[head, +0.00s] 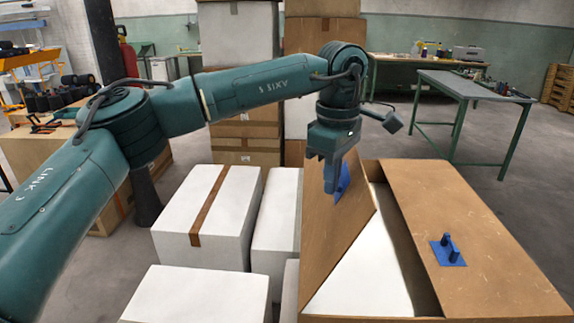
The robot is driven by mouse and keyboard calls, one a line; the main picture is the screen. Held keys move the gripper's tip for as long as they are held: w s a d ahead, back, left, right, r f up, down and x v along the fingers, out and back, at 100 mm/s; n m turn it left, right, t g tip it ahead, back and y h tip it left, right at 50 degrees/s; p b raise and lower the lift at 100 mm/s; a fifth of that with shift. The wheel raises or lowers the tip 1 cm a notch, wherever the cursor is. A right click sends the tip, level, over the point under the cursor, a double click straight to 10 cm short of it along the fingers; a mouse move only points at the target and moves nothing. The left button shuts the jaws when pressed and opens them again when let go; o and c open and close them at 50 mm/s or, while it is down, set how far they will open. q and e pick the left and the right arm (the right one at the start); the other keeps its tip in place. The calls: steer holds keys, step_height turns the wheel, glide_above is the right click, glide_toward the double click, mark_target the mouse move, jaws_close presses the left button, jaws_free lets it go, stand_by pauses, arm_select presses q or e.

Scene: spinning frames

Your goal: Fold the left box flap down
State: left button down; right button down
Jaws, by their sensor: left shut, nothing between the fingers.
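The open cardboard box (500,306) stands at the lower right. Its left flap (335,235) is raised and tilted, with a blue handle (344,182) near its far end. Its right flap (470,215) lies nearly flat and carries another blue handle (447,250). A white surface (372,268) shows inside the box, with a dark gap beside the right flap. My left gripper (329,186) points down at the left flap's upper part, next to the blue handle. It is shut with nothing held; whether it touches the flap or handle is unclear. My right gripper is out of view.
White boxes (222,192) stand close to the left of the open box. Tall stacked boxes (245,35) rise behind my arm. A green-legged table (465,85) stands at the back right, with bare floor before it.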

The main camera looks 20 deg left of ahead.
arm_select(q)
steer(key=shift+w+d, duration=0.3)
steer(key=shift+d, duration=0.1)
steer(key=shift+w+d+f+p, duration=0.2)
steer(key=shift+d+p, duration=0.1)
steer(key=shift+d, duration=0.25)
steer(key=shift+w+d+f+p, duration=0.15)
steer(key=shift+d+f, duration=0.1)
steer(key=shift+d, duration=0.35)
steer(key=shift+w+d+f+p, duration=0.2)
steer(key=shift+d+f, duration=0.1)
steer(key=shift+d, duration=0.25)
steer(key=shift+w+d+f+p, duration=0.15)
steer(key=shift+d+f, duration=0.1)
steer(key=shift+d, duration=0.35)
steer(key=shift+w+d+f, duration=0.2)
steer(key=shift+d+f, duration=0.35)
steer(key=shift+d, duration=0.15)
steer(key=shift+w+d+f, duration=0.2)
steer(key=shift+d+f, duration=0.4)
steer(key=shift+d, duration=0.15)
steer(key=shift+w+d+f, duration=0.2)
steer(key=shift+d+f, duration=0.35)
steer(key=shift+d, duration=0.15)
